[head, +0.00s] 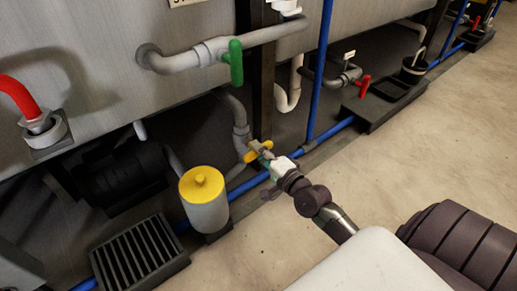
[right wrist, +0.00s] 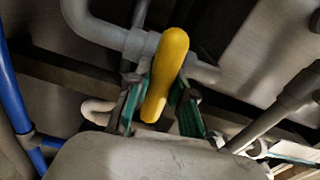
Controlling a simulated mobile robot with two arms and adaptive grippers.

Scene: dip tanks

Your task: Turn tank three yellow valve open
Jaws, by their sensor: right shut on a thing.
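The yellow valve handle (head: 257,150) sits on a grey pipe low on the tank side in the head view. My right gripper (head: 266,156) reaches it from the lower right. In the right wrist view the yellow handle (right wrist: 165,75) stands between the green-lined fingers of the right gripper (right wrist: 160,107), which is shut on it. The handle runs slightly tilted in that view, crossing in front of the grey pipe (right wrist: 105,35). Its far side and the valve body are partly hidden. My left gripper is out of view.
A green valve handle (head: 236,62) is on the pipe above. A red handle (head: 364,86) is further right. A white canister with a yellow lid (head: 203,199) and a black grate (head: 138,254) stand left. Blue pipes (head: 318,70) run near the gripper.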

